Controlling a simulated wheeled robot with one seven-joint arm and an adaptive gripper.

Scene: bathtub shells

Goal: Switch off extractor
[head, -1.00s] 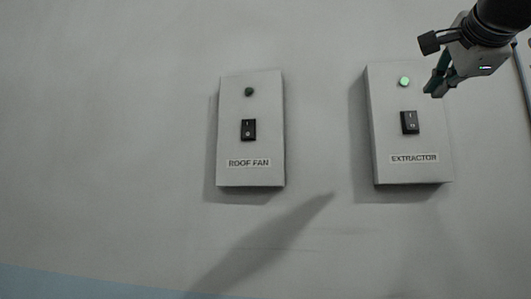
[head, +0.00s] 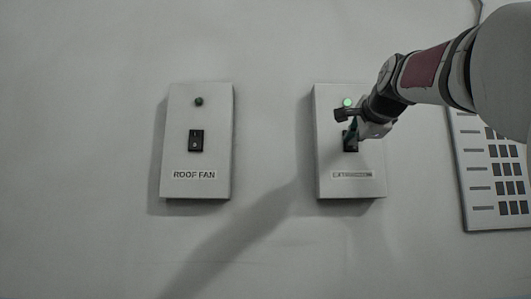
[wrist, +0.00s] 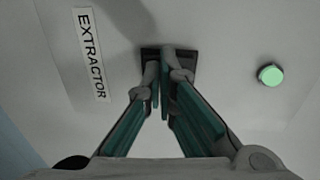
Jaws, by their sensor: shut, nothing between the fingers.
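The extractor box (head: 327,181) is a pale box on the wall, right of centre in the head view. Its green lamp (head: 347,102) is lit and also shows in the wrist view (wrist: 270,75). Its black rocker switch (head: 347,147) sits below the lamp and is partly hidden by my gripper (head: 350,136). In the wrist view my gripper (wrist: 164,58) is shut and empty, with its fingertips over the switch (wrist: 192,60). I cannot tell whether the fingertips touch the switch or which way it is tipped. The EXTRACTOR label (wrist: 91,54) is readable in the wrist view.
A similar roof fan box (head: 213,155) hangs to the left, with a dark lamp (head: 199,101) and a black switch (head: 196,140). A panel with rows of dark squares (head: 490,180) is at the far right. The wall between the boxes is clear.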

